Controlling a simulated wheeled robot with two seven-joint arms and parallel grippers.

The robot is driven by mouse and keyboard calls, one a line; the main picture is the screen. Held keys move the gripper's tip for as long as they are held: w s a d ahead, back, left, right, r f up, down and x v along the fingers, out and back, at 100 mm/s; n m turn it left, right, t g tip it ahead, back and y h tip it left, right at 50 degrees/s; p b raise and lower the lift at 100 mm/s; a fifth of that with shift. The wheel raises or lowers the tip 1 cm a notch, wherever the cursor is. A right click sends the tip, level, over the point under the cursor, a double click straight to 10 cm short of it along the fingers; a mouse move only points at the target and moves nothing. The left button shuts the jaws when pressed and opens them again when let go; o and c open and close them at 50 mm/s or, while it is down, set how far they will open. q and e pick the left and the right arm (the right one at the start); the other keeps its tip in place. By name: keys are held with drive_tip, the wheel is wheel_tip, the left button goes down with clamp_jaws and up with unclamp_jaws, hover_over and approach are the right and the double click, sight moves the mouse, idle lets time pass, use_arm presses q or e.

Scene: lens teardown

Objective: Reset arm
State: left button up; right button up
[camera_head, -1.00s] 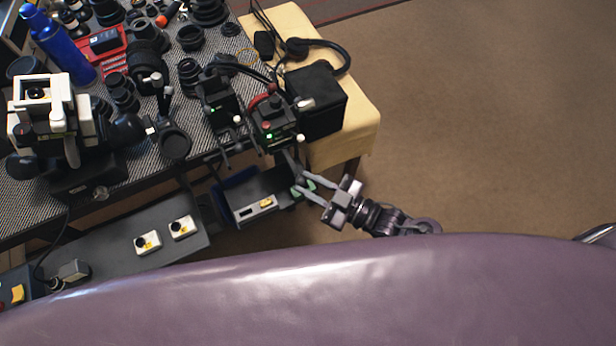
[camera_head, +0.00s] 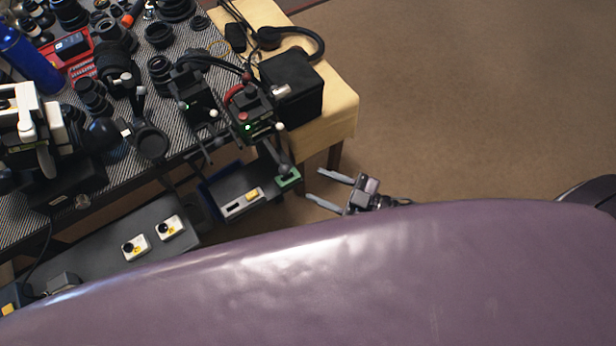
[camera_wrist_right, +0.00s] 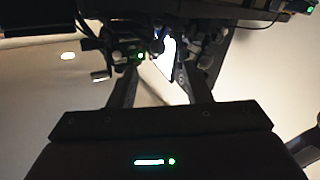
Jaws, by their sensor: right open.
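My right gripper (camera_head: 316,188) shows near the middle of the head view. Its two fingers point left and are spread apart, with nothing between them. It is over the floor, just right of a dark tray (camera_head: 243,190) with a green end piece (camera_head: 288,180), and apart from it. In the right wrist view my right gripper (camera_wrist_right: 160,85) shows two spread fingers, with dark equipment beyond them. My left gripper is in neither view.
A table with a grey woven mat (camera_head: 190,105) holds lens parts. A black box (camera_head: 292,88) and headphones (camera_head: 300,42) sit on a yellow wooden top (camera_head: 335,105). A low dark bench (camera_head: 90,250) bears two white switch boxes. Carpet on the right (camera_head: 450,100) is clear.

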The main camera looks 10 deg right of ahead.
drive_tip(key=shift+s+d, duration=0.3)
drive_tip(key=shift+d, duration=0.1)
drive_tip(key=s+d+f+m+g+h, duration=0.1)
drive_tip(key=d+f+m+h, duration=0.3)
drive_tip(key=f, duration=0.8)
drive_tip(key=d+f+m+g+h, duration=0.15)
drive_tip(key=d+f+h, duration=0.4)
drive_tip(key=f, duration=0.65)
drive_tip(key=s+d+f+m+g+h, duration=0.1)
drive_tip(key=s+f+m+g+h, duration=0.1)
drive_tip(key=s+f, duration=0.6)
drive_tip(key=s+d+f+m+g+h+p, duration=0.1)
drive_tip(key=s+f+g, duration=0.4)
drive_tip(key=s, duration=0.7)
wheel_tip(320, 180, down, 3)
drive_tip(key=shift+s+r+m+h+p, duration=0.15)
drive_tip(key=shift+m+h+p, duration=0.15)
drive_tip(key=shift+m+h, duration=0.55)
drive_tip(key=shift+g, duration=0.25)
drive_tip(key=shift+c, duration=0.5)
